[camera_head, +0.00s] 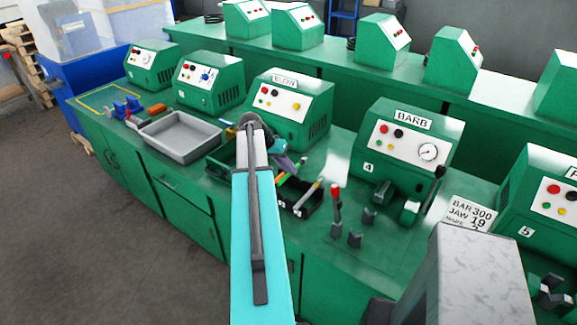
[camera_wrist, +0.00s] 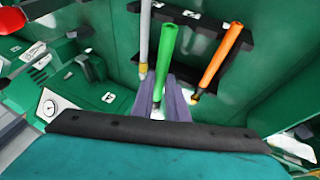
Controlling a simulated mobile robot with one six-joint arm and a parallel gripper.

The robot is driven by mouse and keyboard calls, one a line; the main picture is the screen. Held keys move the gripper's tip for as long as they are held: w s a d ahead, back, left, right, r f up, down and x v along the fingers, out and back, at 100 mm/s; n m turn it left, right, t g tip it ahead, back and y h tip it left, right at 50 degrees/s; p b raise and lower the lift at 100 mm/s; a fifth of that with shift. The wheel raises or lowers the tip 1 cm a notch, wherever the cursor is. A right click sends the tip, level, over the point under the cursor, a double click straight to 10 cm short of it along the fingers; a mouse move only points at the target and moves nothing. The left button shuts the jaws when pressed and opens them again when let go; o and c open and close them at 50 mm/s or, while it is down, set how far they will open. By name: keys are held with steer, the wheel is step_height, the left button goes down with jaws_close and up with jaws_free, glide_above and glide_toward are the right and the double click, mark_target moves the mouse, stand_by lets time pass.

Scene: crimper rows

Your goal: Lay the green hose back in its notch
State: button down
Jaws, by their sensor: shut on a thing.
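The green hose (camera_wrist: 163,55) is a short bright green tube in the wrist view. My gripper (camera_wrist: 164,98) has its purple fingers shut on its near end. In the wrist view the green hose lies between a grey hose (camera_wrist: 144,40) on the left and an orange hose (camera_wrist: 221,55) on the right. A black notched rack has a far bar (camera_wrist: 200,22) and a near bar (camera_wrist: 222,78). I cannot tell whether the green hose touches the rack. In the head view my arm partly hides the rack; its front part (camera_head: 298,208) shows.
A grey tray (camera_head: 182,137) stands left of the rack on the green bench. The BARB machine (camera_head: 412,140) stands to the right, with a red-knobbed lever (camera_head: 336,195) and dark posts in front. More green machines line the bench's back.

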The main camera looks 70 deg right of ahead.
steer(key=shift+f+b, duration=2)
steer(key=shift+f, duration=1.95)
steer(key=c, duration=1.7)
jaws_free()
steer(key=shift+o, duration=0.2)
steer(key=shift+r, duration=0.1)
steer(key=b+v, duration=0.3)
steer(key=v, duration=1)
steer(key=shift+w+r+b, duration=0.2)
steer(key=shift+r+b, duration=0.05)
steer(key=shift+b, duration=0.1)
steer(key=shift+a, duration=0.1)
